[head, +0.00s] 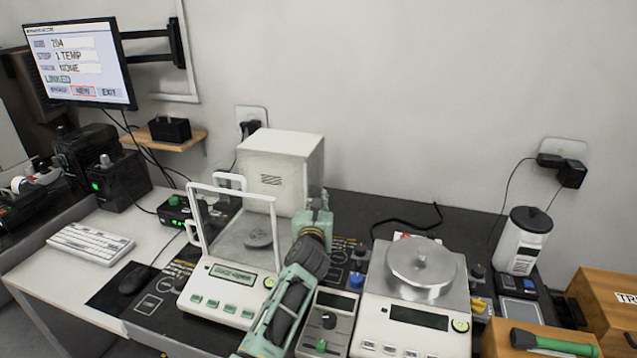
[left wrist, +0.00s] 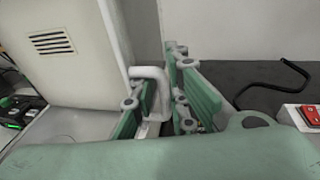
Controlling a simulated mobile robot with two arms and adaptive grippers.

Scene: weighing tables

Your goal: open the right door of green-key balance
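The green-key balance (head: 217,307) stands left of centre in the head view. It has green keys, a lit display and a clear draft shield with a white frame (head: 232,192). My left gripper (head: 316,212) is at the shield's right side, its arm crossing the front right corner. In the left wrist view its green fingers (left wrist: 166,100) are close together on either side of the white right door handle (left wrist: 150,73), one finger inside the handle loop. That handle is hidden in the head view. How far the right door stands open cannot be told. My right gripper is not in view.
A small control box (head: 326,322) sits between the balances. A white housing (head: 281,170) rises behind. A keyboard (head: 90,243) and mouse (head: 134,280) lie left.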

